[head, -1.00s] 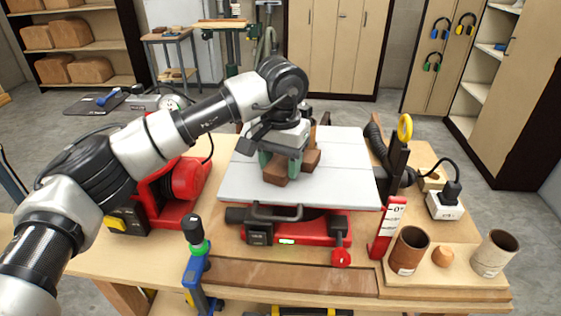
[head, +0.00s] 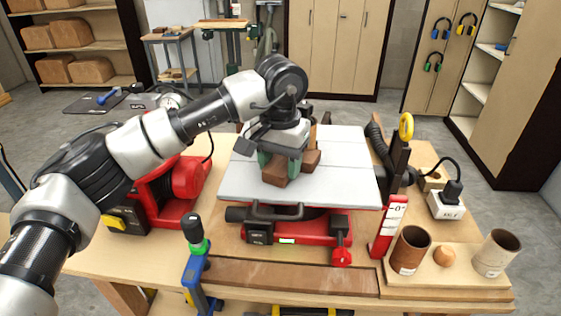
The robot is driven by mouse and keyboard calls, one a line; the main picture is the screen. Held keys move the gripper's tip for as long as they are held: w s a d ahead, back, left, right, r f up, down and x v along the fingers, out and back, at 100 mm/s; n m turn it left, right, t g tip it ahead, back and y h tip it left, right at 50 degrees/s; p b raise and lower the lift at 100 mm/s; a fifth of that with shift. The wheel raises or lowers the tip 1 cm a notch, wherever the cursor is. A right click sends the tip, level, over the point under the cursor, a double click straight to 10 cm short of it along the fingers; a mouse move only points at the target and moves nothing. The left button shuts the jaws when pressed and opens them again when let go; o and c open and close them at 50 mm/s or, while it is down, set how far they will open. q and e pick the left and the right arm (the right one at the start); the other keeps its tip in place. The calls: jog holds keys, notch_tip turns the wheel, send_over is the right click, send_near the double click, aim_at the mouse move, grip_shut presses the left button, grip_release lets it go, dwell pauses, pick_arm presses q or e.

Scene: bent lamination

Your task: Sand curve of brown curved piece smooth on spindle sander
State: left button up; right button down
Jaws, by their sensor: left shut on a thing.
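The brown curved piece (head: 275,175) is on the light grey table (head: 345,180) of the spindle sander, whose red base (head: 315,228) shows below. My left gripper (head: 279,160) comes down from above and is shut on the piece. Its green fingers and wrist cover much of the piece. Brown wood also shows to the right of the fingers. The sanding spindle is mostly hidden behind my gripper, so I cannot tell whether the piece touches it. My right gripper is not in view.
Sanding sleeves (head: 410,250) stand at front right. A blue clamp (head: 196,270) is at the front edge. A red machine (head: 180,190) stands left, under my arm.

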aim_at(282, 173)
pick_arm(q)
jog(key=shift+s+a+r+b, duration=0.2)
jog(key=shift+s+a, duration=0.1)
jog(key=shift+s, duration=0.45)
jog(key=shift+s+a+r+b, duration=0.2)
jog(key=shift+s+a, duration=0.05)
jog(key=shift+s, duration=0.55)
jog(key=shift+s+a+r+b, duration=0.2)
jog(key=shift+s+a, duration=0.1)
jog(key=shift+s, duration=0.45)
jog(key=shift+r, duration=0.1)
jog(key=shift+w+d+r+p, duration=0.55)
jog(key=shift+d+r+p, duration=0.15)
jog(key=shift+p, duration=0.45)
jog(key=shift+w+d+r+p, duration=0.1)
jog(key=shift+w+d+p, duration=0.1)
jog(key=shift+d+p, duration=0.1)
jog(key=shift+w+d, duration=0.1)
jog(key=shift+w, duration=0.05)
jog(key=shift+f, duration=0.7)
jog(key=shift+w+d+f+b, duration=0.15)
jog(key=shift+d+f+b, duration=0.05)
jog(key=shift+f, duration=0.2)
jog(key=shift+w+d+f+b, duration=0.1)
jog(key=shift+d+f+b, duration=0.1)
jog(key=shift+f, duration=0.2)
jog(key=shift+w+d, duration=0.5)
jog(key=shift+d, duration=0.05)
jog(key=shift+b, duration=0.35)
